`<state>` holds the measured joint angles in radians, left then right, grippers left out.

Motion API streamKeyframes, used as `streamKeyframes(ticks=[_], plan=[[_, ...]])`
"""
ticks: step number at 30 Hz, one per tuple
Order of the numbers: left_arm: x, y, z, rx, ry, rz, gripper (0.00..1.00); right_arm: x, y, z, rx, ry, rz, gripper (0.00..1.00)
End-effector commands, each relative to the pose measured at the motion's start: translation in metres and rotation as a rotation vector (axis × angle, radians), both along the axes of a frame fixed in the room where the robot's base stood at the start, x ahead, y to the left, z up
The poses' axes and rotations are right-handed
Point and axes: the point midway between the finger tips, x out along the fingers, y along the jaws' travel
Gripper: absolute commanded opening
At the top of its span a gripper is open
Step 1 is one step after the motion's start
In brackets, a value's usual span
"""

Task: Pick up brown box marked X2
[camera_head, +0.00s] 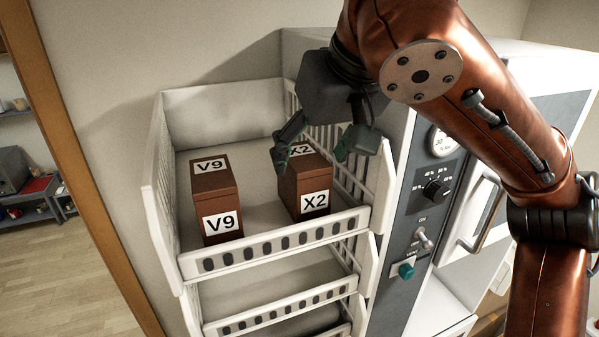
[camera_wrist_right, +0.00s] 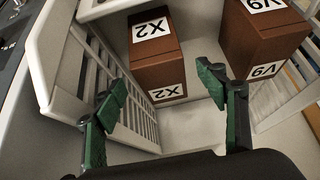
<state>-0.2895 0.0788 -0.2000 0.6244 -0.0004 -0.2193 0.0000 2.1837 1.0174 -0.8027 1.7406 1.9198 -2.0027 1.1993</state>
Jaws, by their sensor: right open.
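The brown box marked X2 (camera_head: 303,187) stands upright in the top white basket (camera_head: 270,252), on its right side. It also shows in the right wrist view (camera_wrist_right: 157,62), with its labels upside down there. My right gripper (camera_head: 318,150) is open just above and behind the X2 box. Its green fingertips are spread, and in the right wrist view (camera_wrist_right: 168,85) the box lies beyond them, with nothing held. The fingers hide part of the X2 box's top in the head view. My left gripper is in neither view.
A brown box marked V9 (camera_head: 216,201) stands to the left in the same basket, with a gap between the boxes. A white cabinet with a control panel (camera_head: 428,195) stands close on the right. The basket's slatted right wall is near my gripper.

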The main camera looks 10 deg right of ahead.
Motion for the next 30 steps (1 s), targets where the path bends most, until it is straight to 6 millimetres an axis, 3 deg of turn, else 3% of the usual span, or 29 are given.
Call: streamKeyframes(ticks=[8, 11, 18, 26, 30], plan=[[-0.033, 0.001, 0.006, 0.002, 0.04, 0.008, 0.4, 0.017, 0.002, -0.024, -0.002, 0.004, -0.001, 0.66], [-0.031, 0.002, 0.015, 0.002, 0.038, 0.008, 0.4, 0.025, 0.002, -0.035, -0.003, 0.004, -0.004, 0.66], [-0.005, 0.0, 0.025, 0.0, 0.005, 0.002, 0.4, 0.039, 0.005, -0.06, 0.0, 0.003, -0.004, 0.66], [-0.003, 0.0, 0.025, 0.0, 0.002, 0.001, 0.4, 0.04, 0.006, -0.063, 0.001, 0.002, -0.004, 0.66], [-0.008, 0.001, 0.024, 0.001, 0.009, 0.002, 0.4, 0.04, 0.006, -0.063, 0.001, 0.002, -0.004, 0.56]])
